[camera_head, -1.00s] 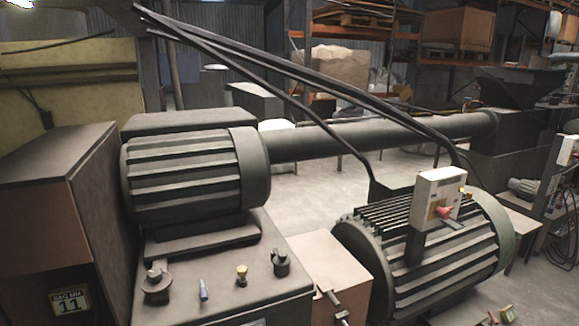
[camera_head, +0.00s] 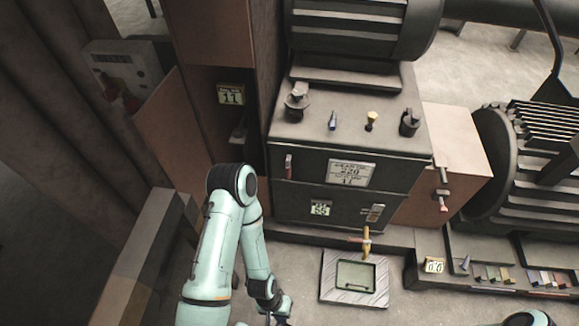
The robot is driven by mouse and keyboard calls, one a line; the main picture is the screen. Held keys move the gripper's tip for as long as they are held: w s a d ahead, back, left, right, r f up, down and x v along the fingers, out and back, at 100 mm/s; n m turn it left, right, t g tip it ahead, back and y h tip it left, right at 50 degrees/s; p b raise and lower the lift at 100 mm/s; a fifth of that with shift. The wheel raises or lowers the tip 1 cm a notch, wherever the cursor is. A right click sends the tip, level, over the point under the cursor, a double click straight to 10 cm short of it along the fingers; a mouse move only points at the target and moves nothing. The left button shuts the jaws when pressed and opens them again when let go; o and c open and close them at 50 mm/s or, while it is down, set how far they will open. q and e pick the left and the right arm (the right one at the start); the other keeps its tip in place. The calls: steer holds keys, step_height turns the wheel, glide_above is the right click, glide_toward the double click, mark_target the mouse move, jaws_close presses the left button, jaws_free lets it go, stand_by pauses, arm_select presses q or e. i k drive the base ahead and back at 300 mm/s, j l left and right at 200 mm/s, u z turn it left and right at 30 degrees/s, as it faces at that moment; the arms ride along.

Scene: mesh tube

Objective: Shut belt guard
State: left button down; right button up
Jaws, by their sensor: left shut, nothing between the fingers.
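No label marks the belt guard. A brown panel (camera_head: 172,128) stands angled out at the left, beside a dark opening in the tall brown housing (camera_head: 212,50). Another brown panel (camera_head: 445,140) with a handle (camera_head: 443,185) stands at the right of the dark cabinet (camera_head: 345,155). I cannot tell which panel is the guard. My left gripper (camera_head: 277,312) is low in the view, below the cabinet and apart from both panels; it is shut and empty, its tips near the bottom edge. Part of my right arm shows at the bottom right; its gripper is out of view.
A framed plate (camera_head: 355,278) lies on the floor before the cabinet, under a yellow-handled lever (camera_head: 367,242). Knobs stand on the cabinet top. A grey control box (camera_head: 118,72) is at the upper left. A ribbed motor (camera_head: 540,165) stands at the right.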

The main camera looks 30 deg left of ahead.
mark_target(168, 122)
steer(key=k+j, duration=0.15)
steer(key=j, duration=0.25)
steer(key=k+j, duration=0.15)
steer(key=j, duration=0.25)
steer(key=k+j+u, duration=0.1)
steer(key=j, duration=0.25)
steer(key=k+j, duration=0.15)
steer(key=j, duration=0.25)
steer(key=k+j+u, duration=0.1)
steer(key=j, duration=0.3)
steer(key=k+j, duration=0.15)
steer(key=j, duration=0.3)
steer(key=k+j, duration=0.1)
steer(key=j, duration=0.3)
steer(key=u, duration=0.05)
